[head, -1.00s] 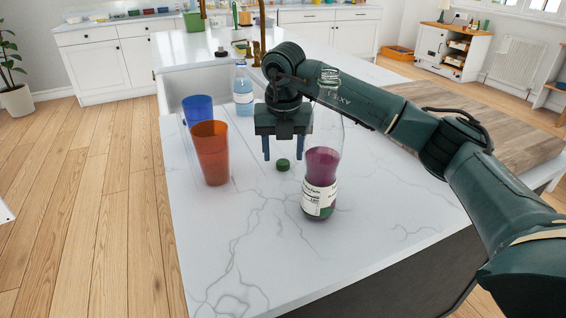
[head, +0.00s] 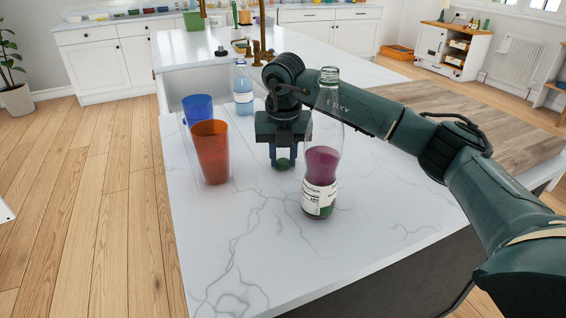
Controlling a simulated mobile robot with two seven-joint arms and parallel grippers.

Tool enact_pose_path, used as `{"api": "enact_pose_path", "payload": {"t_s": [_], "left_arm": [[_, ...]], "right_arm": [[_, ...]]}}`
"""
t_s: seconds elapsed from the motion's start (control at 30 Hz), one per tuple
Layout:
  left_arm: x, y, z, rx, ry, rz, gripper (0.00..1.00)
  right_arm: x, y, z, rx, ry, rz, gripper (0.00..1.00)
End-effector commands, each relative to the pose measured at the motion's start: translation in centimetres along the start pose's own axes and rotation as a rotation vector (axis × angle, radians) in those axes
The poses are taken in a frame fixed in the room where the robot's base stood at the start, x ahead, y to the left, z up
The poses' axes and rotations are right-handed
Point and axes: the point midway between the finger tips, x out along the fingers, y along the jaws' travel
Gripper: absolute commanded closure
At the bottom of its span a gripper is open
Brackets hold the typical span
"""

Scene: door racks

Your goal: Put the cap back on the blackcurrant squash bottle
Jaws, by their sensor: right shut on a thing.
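The blackcurrant squash bottle (head: 320,172) stands upright and uncapped on the white marble counter, with purple liquid in its lower part and a white label. My right gripper (head: 283,161) points down behind and to the left of the bottle. It is shut on the small green cap (head: 283,163), at or just above the counter top; I cannot tell whether the cap still touches it. Part of my right arm shows behind the bottle's clear neck. My left gripper is not in view.
An orange tumbler (head: 210,152) and a blue tumbler (head: 198,108) stand to the left of the gripper. A clear bottle of pale blue liquid (head: 243,92) stands farther back. The marble counter (head: 255,245) is clear in front.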

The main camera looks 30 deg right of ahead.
Motion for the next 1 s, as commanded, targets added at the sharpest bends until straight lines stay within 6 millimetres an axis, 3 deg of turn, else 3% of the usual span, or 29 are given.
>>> {"api": "enact_pose_path", "payload": {"t_s": [0.1, 0.37, 0.47, 0.8, 1.0], "left_arm": [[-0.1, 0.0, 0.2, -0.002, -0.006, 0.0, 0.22], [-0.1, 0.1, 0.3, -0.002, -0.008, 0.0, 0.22], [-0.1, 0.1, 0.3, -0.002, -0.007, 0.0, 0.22], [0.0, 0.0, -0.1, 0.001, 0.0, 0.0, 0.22], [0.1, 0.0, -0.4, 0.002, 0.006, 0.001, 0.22]], "right_arm": [[0.0, 0.0, 0.0, 0.0, 0.0, 0.0, 0.94], [-0.3, 0.0, 0.1, 0.0, -0.001, 0.001, 0.94], [-1.4, 0.0, 0.3, 0.001, -0.003, 0.001, 0.94], [-8.0, 0.1, 1.2, 0.0, -0.002, 0.002, 0.94], [-9.8, 0.0, 1.5, 0.0, 0.0, 0.0, 0.94]]}}
